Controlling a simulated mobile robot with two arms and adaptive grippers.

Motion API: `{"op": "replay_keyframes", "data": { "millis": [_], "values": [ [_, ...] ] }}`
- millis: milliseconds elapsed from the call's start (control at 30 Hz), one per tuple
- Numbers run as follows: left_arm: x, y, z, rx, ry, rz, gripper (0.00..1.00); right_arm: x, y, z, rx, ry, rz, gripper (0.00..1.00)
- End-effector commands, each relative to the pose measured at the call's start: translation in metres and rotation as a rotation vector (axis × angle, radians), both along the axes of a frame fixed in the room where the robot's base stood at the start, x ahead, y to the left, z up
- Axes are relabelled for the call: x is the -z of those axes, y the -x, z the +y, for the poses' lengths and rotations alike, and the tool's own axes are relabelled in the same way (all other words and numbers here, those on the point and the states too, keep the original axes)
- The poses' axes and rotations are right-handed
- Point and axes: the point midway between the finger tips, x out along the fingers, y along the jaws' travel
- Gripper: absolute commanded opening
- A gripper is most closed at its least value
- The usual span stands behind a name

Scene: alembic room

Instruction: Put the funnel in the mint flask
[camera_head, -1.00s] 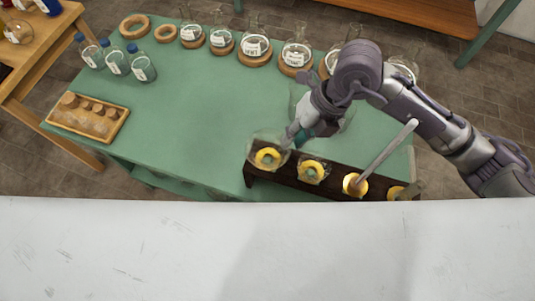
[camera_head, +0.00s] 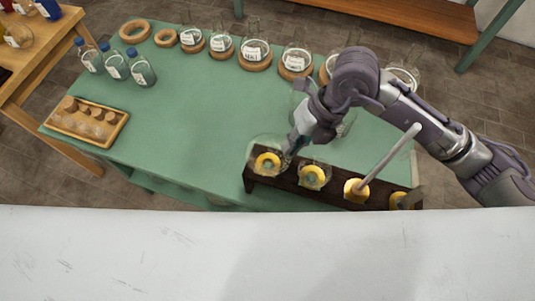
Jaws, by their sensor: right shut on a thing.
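My right gripper (camera_head: 293,146) reaches down to the left end of a dark rack (camera_head: 335,192). It is shut on the right rim of a clear glass funnel (camera_head: 254,145), which sits over a yellow ring in the rack. A second glass funnel (camera_head: 325,170) sits over the neighbouring ring. Several round flasks with white labels stand along the table's far edge, among them one flask (camera_head: 255,52) on a wide cork ring. The labels are too small to read surely, so I cannot tell which flask is mint. My left gripper is out of view.
A green table (camera_head: 190,110) has clear room in its middle. A wooden tray (camera_head: 122,127) with corks and blue-capped bottles (camera_head: 141,68) are at the left. A pale rod (camera_head: 390,158) rises from the rack, near my right arm. Empty cork rings (camera_head: 135,30) lie far left.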

Motion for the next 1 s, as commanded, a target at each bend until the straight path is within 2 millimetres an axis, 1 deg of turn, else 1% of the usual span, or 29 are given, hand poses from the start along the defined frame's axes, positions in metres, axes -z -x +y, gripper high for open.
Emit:
{"op": "replay_keyframes", "data": {
  "millis": [100,1000],
  "values": [
    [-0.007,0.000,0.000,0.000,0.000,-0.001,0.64,-0.009,0.000,0.000,-0.001,0.001,-0.001,0.00],
    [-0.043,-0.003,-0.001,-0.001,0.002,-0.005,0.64,-0.063,-0.001,-0.001,0.002,0.001,-0.003,0.00]
  ]
}}
